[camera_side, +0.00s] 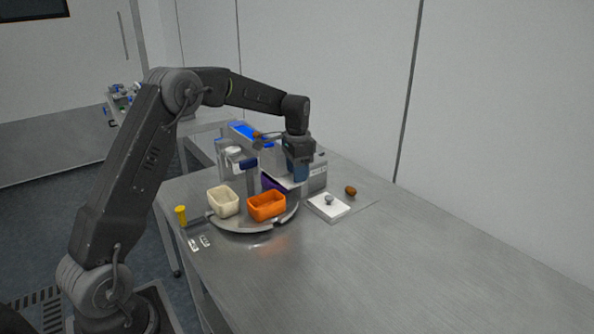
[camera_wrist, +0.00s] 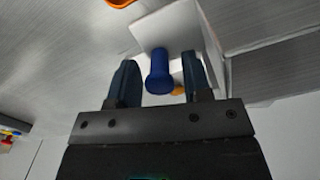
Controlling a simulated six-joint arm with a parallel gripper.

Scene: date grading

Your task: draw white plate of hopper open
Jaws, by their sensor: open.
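In the wrist view a white plate (camera_wrist: 172,32) carries a blue knob (camera_wrist: 159,72). I take this to be the hopper's white plate. My gripper (camera_wrist: 159,60) is open, with one dark finger on each side of the knob. A gap shows on both sides, so the fingers do not look to be touching it. In the side view my gripper (camera_side: 298,173) points down beside the grey machine body at the back of the table. My gripper and wrist hide most of the plate and the knob there.
An orange bin (camera_side: 267,206) and a cream bin (camera_side: 223,201) stand on a round metal turntable (camera_side: 245,225) in front. A separate white pad (camera_side: 327,206) with a grey knob lies to the right, near a brown date (camera_side: 350,190). The table's right side is clear.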

